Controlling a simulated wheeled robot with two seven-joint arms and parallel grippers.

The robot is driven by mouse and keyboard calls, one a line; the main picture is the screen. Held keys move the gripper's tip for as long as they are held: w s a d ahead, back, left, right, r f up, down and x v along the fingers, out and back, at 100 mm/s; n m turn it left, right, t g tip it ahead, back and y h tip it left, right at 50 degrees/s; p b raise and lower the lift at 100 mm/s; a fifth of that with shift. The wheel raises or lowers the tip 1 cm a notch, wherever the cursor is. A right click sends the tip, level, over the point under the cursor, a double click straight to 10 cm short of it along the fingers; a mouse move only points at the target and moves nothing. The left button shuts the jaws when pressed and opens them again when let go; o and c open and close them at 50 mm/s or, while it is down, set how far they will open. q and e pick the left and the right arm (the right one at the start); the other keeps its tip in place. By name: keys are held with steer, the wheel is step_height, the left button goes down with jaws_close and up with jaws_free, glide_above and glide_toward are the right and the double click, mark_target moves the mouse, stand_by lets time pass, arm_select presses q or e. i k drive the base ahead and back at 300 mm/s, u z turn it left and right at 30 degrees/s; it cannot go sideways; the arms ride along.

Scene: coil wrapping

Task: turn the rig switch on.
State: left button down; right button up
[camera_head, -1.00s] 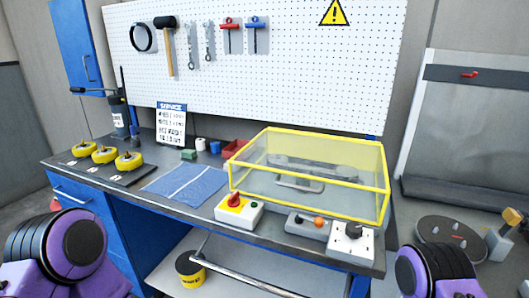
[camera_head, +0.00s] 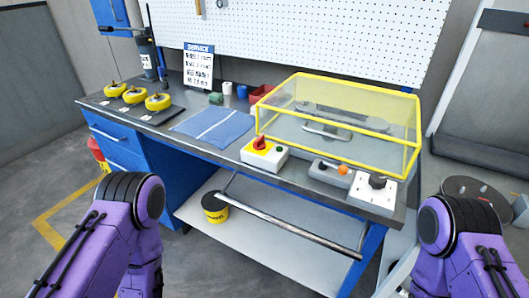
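My two purple arms show at the lower left and lower right, apart from the bench. Both grippers are out of frame.
A blue cloth (camera_head: 213,126) lies on the bench top, with several yellow discs on a dark mat (camera_head: 125,108) further left. A service sign (camera_head: 198,66) stands behind.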

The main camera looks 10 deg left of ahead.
mark_target(259, 144)
steer(key=k, duration=0.5)
steer(key=u, duration=1.25)
steer(key=i, duration=0.9)
steer(key=z, duration=2.15)
steer(key=i, duration=0.2)
steer(key=z, duration=0.3)
